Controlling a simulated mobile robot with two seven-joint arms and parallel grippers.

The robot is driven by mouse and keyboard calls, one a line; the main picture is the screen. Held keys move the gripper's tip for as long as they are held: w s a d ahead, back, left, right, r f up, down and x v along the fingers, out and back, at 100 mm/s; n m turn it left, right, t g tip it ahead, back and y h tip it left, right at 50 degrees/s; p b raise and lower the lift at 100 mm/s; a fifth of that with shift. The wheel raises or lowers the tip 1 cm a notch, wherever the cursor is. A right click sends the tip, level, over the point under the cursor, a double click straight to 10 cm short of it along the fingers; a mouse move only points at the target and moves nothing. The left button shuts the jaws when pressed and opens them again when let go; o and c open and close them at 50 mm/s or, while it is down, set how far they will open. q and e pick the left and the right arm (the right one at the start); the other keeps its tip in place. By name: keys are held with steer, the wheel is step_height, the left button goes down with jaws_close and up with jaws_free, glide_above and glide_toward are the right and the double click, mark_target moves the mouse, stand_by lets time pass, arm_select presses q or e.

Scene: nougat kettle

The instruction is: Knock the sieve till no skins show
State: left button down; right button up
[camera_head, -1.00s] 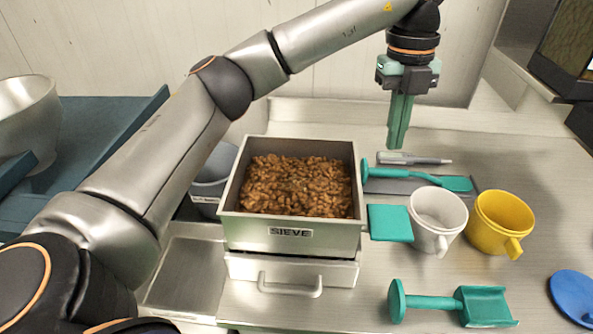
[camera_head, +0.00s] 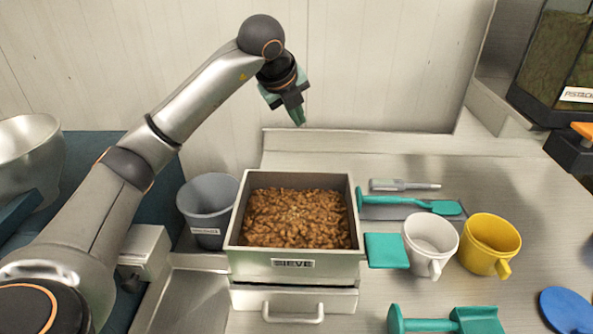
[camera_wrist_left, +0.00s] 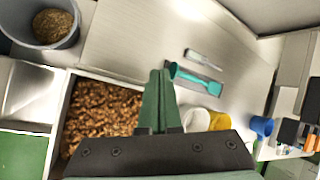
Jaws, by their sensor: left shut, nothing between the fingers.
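The sieve (camera_head: 243,262) is a metal box with a SIEVE label on its front, standing on a metal base with a front handle. It is full of brown nuts (camera_head: 298,217); I cannot tell loose skins from nuts. A teal pad (camera_head: 386,250) sticks out on its right. The nuts also show in the left wrist view (camera_wrist_left: 100,122). My left gripper (camera_head: 299,118) is shut and empty, high above the back edge of the worktop, behind the sieve. Its closed teal fingers show in the left wrist view (camera_wrist_left: 158,76). My right gripper is out of view.
A grey bucket (camera_head: 208,205) stands left of the sieve; the left wrist view shows brown bits in it.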

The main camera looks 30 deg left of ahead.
arm_select(q)
steer(key=b, duration=0.8)
glide_above(300, 175)
step_height(300, 175, down, 9)
steer(key=shift+s+a+r, duration=0.2)
steer(key=shift+a, duration=0.1)
stand_by(1.4)
steer(key=shift+s+f, duration=0.1)
steer(key=shift+f, duration=0.35)
steer(key=shift+d+f+b, duration=0.1)
steer(key=shift+f+b, duration=0.1)
steer(key=shift+b, duration=0.2)
steer(key=shift+s+d+f+b, duration=0.15)
steer(key=shift+s+f+b, duration=0.05)
steer(key=shift+f+b, duration=0.2)
steer(key=shift+s+d+f+b, duration=0.1)
steer(key=shift+s+f+b, duration=0.15)
steer(key=shift+f, duration=0.25)
stand_by(0.9)
steer(key=shift+w+a+r+p, duration=0.15)
steer(key=shift+w+r+p, duration=0.2)
steer(key=shift+r+p, duration=0.25)
steer(key=shift+r, duration=0.1)
